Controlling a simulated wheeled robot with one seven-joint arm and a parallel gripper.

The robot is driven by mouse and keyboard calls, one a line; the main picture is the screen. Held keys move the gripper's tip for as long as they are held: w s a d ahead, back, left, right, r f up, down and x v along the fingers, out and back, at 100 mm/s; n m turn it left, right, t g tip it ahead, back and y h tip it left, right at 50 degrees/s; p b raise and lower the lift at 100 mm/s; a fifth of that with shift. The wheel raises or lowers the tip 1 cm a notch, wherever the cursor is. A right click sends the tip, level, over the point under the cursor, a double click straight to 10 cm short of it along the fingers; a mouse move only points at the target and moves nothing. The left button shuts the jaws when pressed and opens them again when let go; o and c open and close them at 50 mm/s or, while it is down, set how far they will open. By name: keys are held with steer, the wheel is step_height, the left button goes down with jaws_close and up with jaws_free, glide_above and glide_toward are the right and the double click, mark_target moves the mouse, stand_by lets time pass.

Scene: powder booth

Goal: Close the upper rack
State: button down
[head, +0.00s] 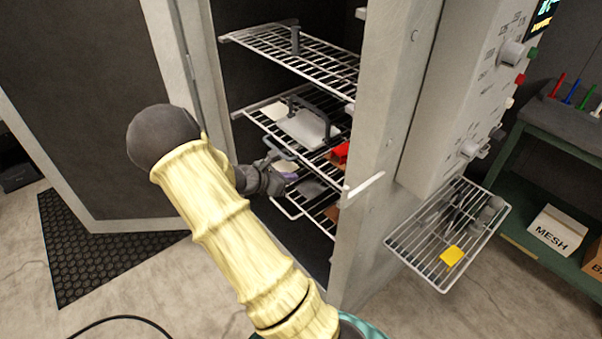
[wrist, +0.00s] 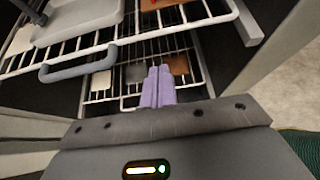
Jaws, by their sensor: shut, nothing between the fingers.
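Wire racks sit inside an open grey cabinet. The top rack (head: 330,66) is high in the cabinet and holds a dark upright post. A rack below it (head: 262,122) carries a pale grey tray (head: 306,129) and a red item (head: 340,152). This rack shows in the wrist view (wrist: 205,22), with a grey handle (wrist: 80,65) on its front edge. A lower rack (head: 290,212) holds flat coloured pieces. My gripper (head: 290,174) is at the cabinet opening, in front of the racks. In the wrist view its purple fingers (wrist: 158,85) are together and empty, right of the handle and apart from it.
The dark cabinet door (head: 80,90) stands open at left. The right cabinet wall (head: 375,110) borders the opening closely. A wire side shelf (head: 408,259) with a yellow block (head: 452,256) projects at right. A green bench (head: 560,140) stands beyond, with a MESH box (head: 556,234).

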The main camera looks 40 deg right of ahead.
steer(key=v, duration=0.7)
steer(key=shift+s, duration=0.15)
steer(key=s+a+r+m+t+y+p, duration=0.1)
steer(key=s+a+r+m+y, duration=0.2)
steer(key=s+a+m+y, duration=0.3)
steer(key=s+a+r+m+t+y+p, duration=0.1)
steer(key=s+a+r+m+y, duration=0.3)
steer(key=s+a+m, duration=0.5)
steer(key=a+m+y+p, duration=0.1)
steer(key=a+m+y, duration=0.1)
steer(key=a+m, duration=0.1)
steer(key=shift+a+r, duration=0.2)
steer(key=shift+a, duration=0.55)
